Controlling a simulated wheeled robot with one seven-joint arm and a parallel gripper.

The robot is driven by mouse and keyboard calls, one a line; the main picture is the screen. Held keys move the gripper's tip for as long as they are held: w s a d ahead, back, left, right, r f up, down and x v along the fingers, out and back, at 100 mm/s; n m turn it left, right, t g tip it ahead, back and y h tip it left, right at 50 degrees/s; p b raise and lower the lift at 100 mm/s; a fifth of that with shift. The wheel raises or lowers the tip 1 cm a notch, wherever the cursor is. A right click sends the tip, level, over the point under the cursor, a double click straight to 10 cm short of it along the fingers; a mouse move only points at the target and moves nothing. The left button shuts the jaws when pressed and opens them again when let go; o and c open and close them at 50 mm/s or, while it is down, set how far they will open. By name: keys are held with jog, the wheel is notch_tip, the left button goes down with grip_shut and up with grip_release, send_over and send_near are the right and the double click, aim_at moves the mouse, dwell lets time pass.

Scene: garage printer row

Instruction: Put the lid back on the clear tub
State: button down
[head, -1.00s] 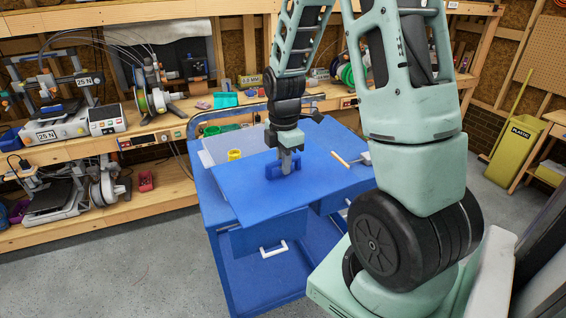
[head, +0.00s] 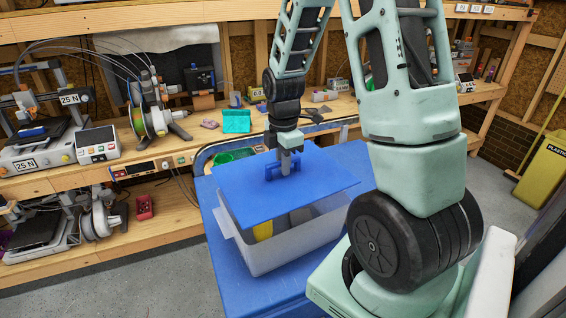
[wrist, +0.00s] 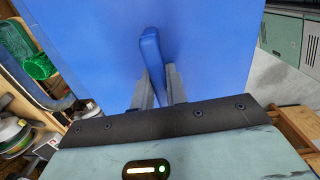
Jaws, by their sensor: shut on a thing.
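The blue lid (head: 240,192) is a flat panel with an upright handle (head: 268,170). My gripper (head: 287,163) is shut on that handle and holds the lid over the clear tub (head: 285,255). In the wrist view the handle (wrist: 151,50) sits between the fingers of my gripper (wrist: 158,88), and the lid (wrist: 95,50) fills most of the picture. The lid lies toward the back of the tub, leaving part of the front and right opening uncovered. I cannot tell whether lid and rim touch. A yellow thing (head: 263,231) shows inside the tub.
The tub stands on a blue cart (head: 232,270). A green thing (head: 228,156) lies behind the lid. The wooden bench (head: 185,150) behind carries printers, a spool (head: 150,118) and a teal box (head: 236,121). A yellow bin (head: 545,175) stands far right.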

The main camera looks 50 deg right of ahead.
jog(key=shift+w+d+f, duration=0.1)
jog(key=shift+w+f, duration=0.05)
jog(key=shift+w, duration=0.1)
notch_tip(320, 180, down, 6)
jog(key=b, duration=0.5)
jog(key=shift+f, duration=0.2)
dwell(2.7)
jog(key=c, duration=0.8)
grip_release()
jog(key=shift+s, duration=0.1)
jog(key=shift+c, duration=0.2)
jog(key=shift+r+p, duration=0.15)
jog(key=shift+p, duration=0.25)
